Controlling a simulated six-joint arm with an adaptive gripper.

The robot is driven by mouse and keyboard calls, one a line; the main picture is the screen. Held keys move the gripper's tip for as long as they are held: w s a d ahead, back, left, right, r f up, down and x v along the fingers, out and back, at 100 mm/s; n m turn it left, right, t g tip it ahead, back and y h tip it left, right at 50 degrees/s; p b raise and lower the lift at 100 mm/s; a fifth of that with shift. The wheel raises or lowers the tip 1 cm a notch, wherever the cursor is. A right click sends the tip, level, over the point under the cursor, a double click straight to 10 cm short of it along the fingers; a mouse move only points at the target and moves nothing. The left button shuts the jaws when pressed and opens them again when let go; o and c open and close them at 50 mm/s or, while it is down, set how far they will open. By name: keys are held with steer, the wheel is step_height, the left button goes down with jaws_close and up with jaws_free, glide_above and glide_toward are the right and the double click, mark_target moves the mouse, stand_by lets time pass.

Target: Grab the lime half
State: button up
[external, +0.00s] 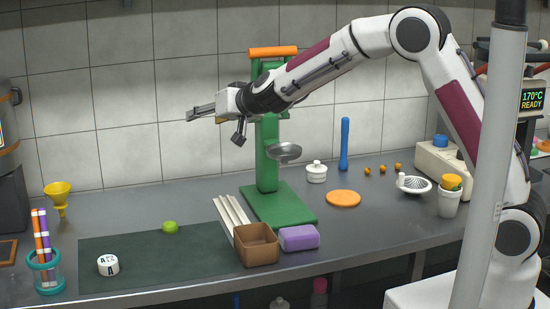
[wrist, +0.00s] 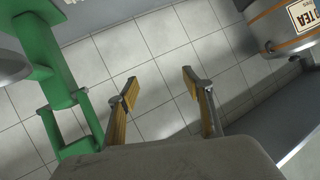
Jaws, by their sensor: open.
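The lime half (external: 170,227) is a small bright green piece on the dark green mat (external: 150,262), near the mat's back edge. My gripper (external: 192,114) is high above the counter, up and to the right of the lime half, pointing left and level. In the wrist view my gripper (wrist: 172,82) shows two fingers with yellowish pads spread apart, with only wall tiles between them. It is open and empty. The lime half does not show in the wrist view.
The green press (external: 268,160) stands right of the mat, with pale sticks (external: 230,215), a brown box (external: 256,245) and a purple block (external: 299,237) nearby. A white labelled disc (external: 108,265), a yellow funnel (external: 58,195) and a cup of straws (external: 46,272) are left. The mat's middle is clear.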

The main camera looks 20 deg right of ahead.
steer(key=a+f+h, duration=0.2)
steer(key=a+f, duration=0.6)
steer(key=f, duration=0.4)
steer(key=m+h, duration=0.1)
steer(key=h, duration=0.2)
glide_toward(170, 224)
steer(key=shift+w+d+f+t, duration=0.1)
steer(key=shift+w+f+t, duration=0.1)
steer(key=shift+w, duration=0.25)
steer(key=shift+w+d+f+t, duration=0.1)
steer(key=shift+w+t, duration=0.1)
steer(key=shift+w, duration=0.25)
steer(key=shift+s+f, duration=0.25)
steer(key=shift+f, duration=0.15)
steer(key=shift+x, duration=1.3)
steer(key=shift+w+f, duration=0.1)
steer(key=shift+w, duration=0.05)
steer(key=shift+x, duration=2.4)
steer(key=shift+a, duration=0.25)
